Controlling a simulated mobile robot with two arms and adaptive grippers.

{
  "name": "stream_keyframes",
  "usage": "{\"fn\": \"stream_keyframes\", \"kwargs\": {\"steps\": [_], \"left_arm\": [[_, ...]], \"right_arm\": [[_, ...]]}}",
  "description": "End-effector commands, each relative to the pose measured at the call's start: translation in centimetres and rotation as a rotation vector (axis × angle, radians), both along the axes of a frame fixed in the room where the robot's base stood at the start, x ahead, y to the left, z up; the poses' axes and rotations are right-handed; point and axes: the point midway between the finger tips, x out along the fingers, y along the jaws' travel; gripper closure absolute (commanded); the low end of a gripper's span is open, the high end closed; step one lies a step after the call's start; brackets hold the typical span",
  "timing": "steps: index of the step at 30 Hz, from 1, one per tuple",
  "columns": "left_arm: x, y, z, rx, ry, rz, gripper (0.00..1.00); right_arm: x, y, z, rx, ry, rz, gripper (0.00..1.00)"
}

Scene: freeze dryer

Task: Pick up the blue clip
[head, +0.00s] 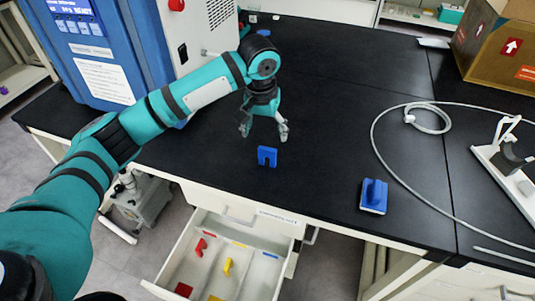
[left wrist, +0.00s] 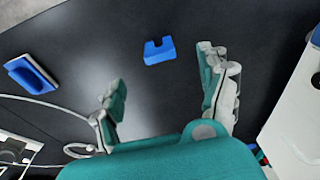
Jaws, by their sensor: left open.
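The blue clip (head: 267,156) is a small U-shaped block with a notch, on the black tabletop near its front edge. It also shows in the left wrist view (left wrist: 159,51), just beyond the gap between the fingers. My left gripper (head: 264,131) points down, open and empty, a little above and behind the clip in the head view. Its two fingers (left wrist: 162,68) are spread wide in the left wrist view and do not touch the clip. My right gripper is not in view.
A second blue piece with a raised handle (head: 373,197) lies to the right. A pale hose (head: 377,136) curls beyond it. An open white drawer (head: 262,284) with red and yellow pieces is below the edge. A blue-and-white machine (head: 105,60) stands left, a cardboard box (head: 490,58) at back right.

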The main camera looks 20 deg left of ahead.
Motion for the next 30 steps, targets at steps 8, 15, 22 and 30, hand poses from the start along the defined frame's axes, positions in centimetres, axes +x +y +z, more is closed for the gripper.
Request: {"fn": "stream_keyframes", "kwargs": {"steps": [8, 15, 22, 30], "left_arm": [[0.7, 0.0, -4.7, 0.001, 0.000, 0.000, 0.23], [1.0, 0.0, -6.4, 0.002, 0.001, -0.001, 0.23], [1.5, -0.1, -9.7, 0.001, 0.001, -0.002, 0.23], [1.6, -0.1, -10.4, 0.000, -0.002, -0.002, 0.23]], "right_arm": [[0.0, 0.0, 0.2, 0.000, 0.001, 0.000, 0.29], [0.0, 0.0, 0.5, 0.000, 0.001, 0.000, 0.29], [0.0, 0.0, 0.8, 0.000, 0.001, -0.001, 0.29], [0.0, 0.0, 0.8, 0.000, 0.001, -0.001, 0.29]]}}
